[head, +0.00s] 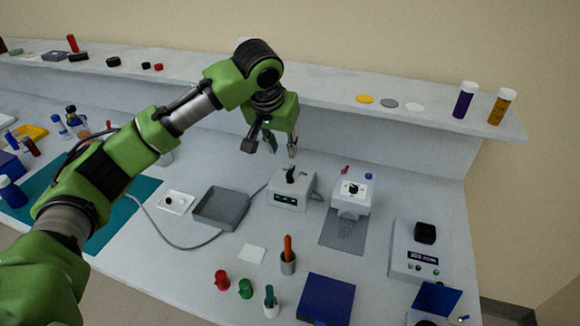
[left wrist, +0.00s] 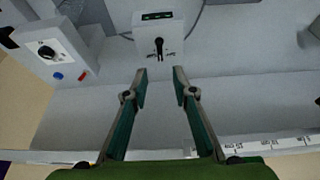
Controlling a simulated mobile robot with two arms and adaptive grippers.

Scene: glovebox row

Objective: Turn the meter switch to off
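A white box with a small green-lit display (head: 290,192), which looks like the meter, stands at the middle of the bench. A black lever switch (head: 291,175) sits on its top. In the left wrist view the box (left wrist: 172,28) is at the top centre, with its lever (left wrist: 159,46) between and beyond my fingertips. My left gripper (head: 281,147) is open and empty, above and behind the box, fingers pointing down. In the left wrist view its two fingers (left wrist: 160,72) are apart and do not touch the lever. My right gripper is not in view.
A white device with a black knob (head: 353,190) stands right of the box. A grey tray (head: 221,208) lies left of it, with a cable nearby. A shelf (head: 330,85) with bottles and small items runs behind. A scale-like device (head: 421,262) stands farther right.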

